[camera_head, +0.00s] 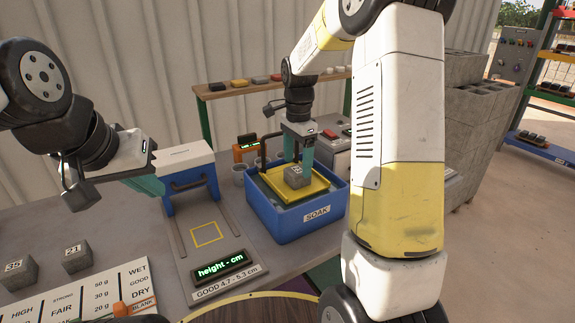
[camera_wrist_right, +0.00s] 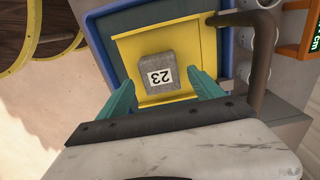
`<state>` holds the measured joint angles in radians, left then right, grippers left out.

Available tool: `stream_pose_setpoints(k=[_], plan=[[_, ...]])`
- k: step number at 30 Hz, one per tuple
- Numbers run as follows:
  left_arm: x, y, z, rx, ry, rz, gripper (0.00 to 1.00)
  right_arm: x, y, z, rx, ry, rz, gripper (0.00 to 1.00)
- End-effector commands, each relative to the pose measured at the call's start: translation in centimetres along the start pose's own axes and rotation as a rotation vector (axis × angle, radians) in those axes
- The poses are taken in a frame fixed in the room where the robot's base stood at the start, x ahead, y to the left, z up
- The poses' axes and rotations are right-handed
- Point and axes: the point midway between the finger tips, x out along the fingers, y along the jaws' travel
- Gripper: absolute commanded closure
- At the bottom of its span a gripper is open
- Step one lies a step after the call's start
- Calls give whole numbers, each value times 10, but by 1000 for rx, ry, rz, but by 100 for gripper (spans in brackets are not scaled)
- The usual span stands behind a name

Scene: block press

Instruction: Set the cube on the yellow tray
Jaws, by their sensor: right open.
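A grey cube (camera_head: 297,175) marked 23 rests on the yellow tray (camera_head: 276,186), which sits in the blue bin (camera_head: 268,222) labelled SOAK. In the right wrist view the cube (camera_wrist_right: 160,75) lies on the tray (camera_wrist_right: 127,50), between and just beyond the tips of two teal fingers. My right gripper (camera_wrist_right: 167,92) is open and does not appear to grip the cube. My left gripper (camera_head: 150,186) is at the left, beside the blue height gauge and far from the tray; its fingers are partly hidden and their opening is unclear.
Two other cubes, marked 35 (camera_head: 18,272) and 21 (camera_head: 76,257), stand on the bench at the left. The blue height gauge (camera_head: 195,190) has a yellow square outline before it and a display (camera_head: 222,267). A dark bent handle (camera_wrist_right: 258,50) rises beside the tray.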

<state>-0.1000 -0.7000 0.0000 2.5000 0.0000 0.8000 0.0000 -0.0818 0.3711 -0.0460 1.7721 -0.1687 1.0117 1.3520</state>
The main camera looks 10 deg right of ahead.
Motion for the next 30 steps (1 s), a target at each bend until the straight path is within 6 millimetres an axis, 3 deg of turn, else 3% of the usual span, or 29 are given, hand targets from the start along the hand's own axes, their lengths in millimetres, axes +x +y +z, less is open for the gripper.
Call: stream_pose_setpoints(k=[6, 17, 20, 24, 30], plan=[[0, 0, 0, 0, 0, 0, 100, -48, -1, 0, -1, 2, -5, 24], [0, 0, 0, 0, 0, 0, 100, -87, 8, 3, -41, -2, -22, 24], [0, 0, 0, 0, 0, 0, 100, -103, 27, 10, -141, -2, -72, 24], [0, 0, 0, 0, 0, 0, 100, -127, 68, 27, -364, 17, -178, 24], [0, 0, 0, 0, 0, 0, 100, -143, 131, 56, -704, 101, -326, 24]])
